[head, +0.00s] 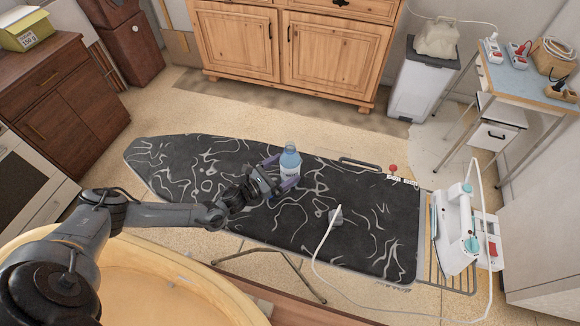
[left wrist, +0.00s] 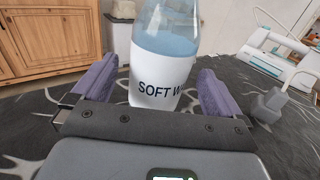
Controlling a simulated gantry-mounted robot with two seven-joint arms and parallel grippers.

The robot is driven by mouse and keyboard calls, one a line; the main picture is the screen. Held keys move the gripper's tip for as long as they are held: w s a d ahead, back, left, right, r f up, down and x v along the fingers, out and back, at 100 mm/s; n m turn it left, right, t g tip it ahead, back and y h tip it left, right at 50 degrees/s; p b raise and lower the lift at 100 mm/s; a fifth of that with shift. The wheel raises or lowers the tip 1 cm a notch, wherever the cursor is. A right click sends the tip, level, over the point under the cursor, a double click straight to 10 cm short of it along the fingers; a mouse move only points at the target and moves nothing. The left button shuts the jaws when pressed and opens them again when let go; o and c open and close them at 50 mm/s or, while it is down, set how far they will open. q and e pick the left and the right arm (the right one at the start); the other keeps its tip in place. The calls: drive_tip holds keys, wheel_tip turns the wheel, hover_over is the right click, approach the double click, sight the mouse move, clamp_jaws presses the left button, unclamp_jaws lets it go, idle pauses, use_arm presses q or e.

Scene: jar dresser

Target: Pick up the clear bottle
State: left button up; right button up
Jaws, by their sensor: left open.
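The clear bottle (head: 289,163) stands upright on the dark patterned ironing board (head: 345,215). It holds pale blue liquid and has a white label. In the left wrist view the bottle (left wrist: 166,60) is close up, with part of the word "SOFT" readable; its top is cut off. My left gripper (head: 277,176) reaches in from the left at the bottle. In the left wrist view its two purple-padded fingers (left wrist: 156,88) are open, one on each side of the bottle, with a gap visible at least on the right side. My right gripper is not in view.
An iron (head: 458,228) stands on the rack at the board's right end. A grey plug (head: 335,215) with a white cord lies on the board. A wooden cabinet (head: 290,50) stands behind.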

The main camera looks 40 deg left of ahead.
sight(295, 155)
use_arm(q)
drive_tip(key=x, duration=0.4)
drive_tip(key=shift+w+f, duration=0.15)
drive_tip(key=shift+w, duration=0.25)
drive_tip(key=c, duration=1.4)
drive_tip(key=shift+r, duration=0.6)
wheel_tip(295, 155, up, 4)
drive_tip(key=shift+d+f+p, duration=0.1)
drive_tip(key=shift+f+p, duration=0.1)
drive_tip(key=shift+p, duration=0.15)
drive_tip(key=w+d+r, duration=0.1)
drive_tip(key=d+r, duration=0.5)
drive_tip(key=d, duration=0.5)
drive_tip(key=shift+w+d+r, duration=0.2)
drive_tip(key=shift+w, duration=0.2)
